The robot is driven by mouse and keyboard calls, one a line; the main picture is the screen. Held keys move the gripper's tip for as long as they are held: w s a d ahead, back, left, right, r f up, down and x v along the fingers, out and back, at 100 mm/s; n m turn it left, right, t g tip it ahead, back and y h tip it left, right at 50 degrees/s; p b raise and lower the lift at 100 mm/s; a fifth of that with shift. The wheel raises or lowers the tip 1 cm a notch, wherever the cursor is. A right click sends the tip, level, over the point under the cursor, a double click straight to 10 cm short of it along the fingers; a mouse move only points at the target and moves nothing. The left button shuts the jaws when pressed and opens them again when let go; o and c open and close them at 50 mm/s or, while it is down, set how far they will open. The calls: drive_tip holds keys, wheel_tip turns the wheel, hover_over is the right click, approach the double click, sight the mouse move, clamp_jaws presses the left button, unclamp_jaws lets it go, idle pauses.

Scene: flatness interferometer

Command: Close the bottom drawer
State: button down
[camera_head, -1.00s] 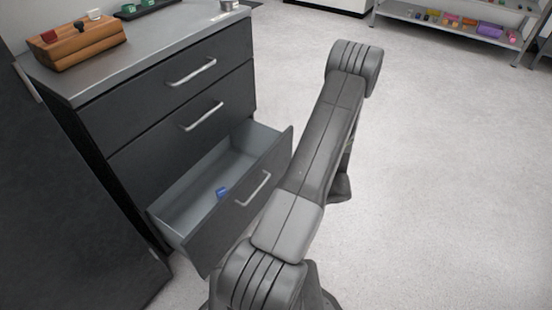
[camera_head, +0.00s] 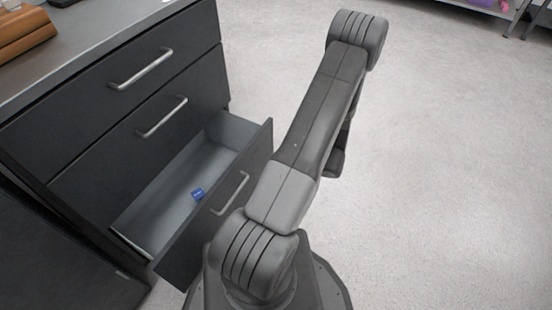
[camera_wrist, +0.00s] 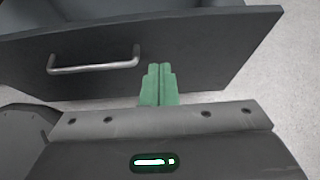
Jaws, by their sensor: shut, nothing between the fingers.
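The bottom drawer (camera_head: 178,262) is pulled well out of the dark cabinet. Its grey inside holds a small blue object (camera_head: 198,194). Its front carries a silver bar handle (camera_head: 230,193), which also shows in the wrist view (camera_wrist: 94,60). In the wrist view my gripper (camera_wrist: 159,70) shows green fingers shut together with nothing between them. They are in front of the drawer front (camera_wrist: 205,58), just right of the handle. Whether they touch the panel I cannot tell. In the head view my arm hides the gripper.
Two drawers above, with silver handles (camera_head: 141,68) and (camera_head: 162,117), are shut. A wooden block (camera_head: 22,32) stands on the grey cabinet top. Pale floor (camera_head: 450,180) to the right is clear; a shelf (camera_head: 490,8) stands at the far right.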

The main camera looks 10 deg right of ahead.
drive_tip(key=b, duration=0.1)
approach(246, 157)
wheel_tip(246, 157, down, 3)
drive_tip(key=w+a, duration=0.1)
drive_tip(key=a, duration=0.1)
drive_tip(key=shift+w+a+r+b, duration=0.1)
drive_tip(key=shift+w+a+b, duration=0.3)
drive_tip(key=shift+w+a, duration=0.75)
drive_tip(key=shift+a, duration=0.05)
drive_tip(key=w+a+b, duration=0.4)
drive_tip(key=w+a, duration=0.9)
drive_tip(key=a, duration=0.3)
drive_tip(key=shift+a+r, duration=0.2)
drive_tip(key=shift+a, duration=0.15)
drive_tip(key=shift+w+a+r, duration=0.1)
drive_tip(key=shift+w, duration=0.05)
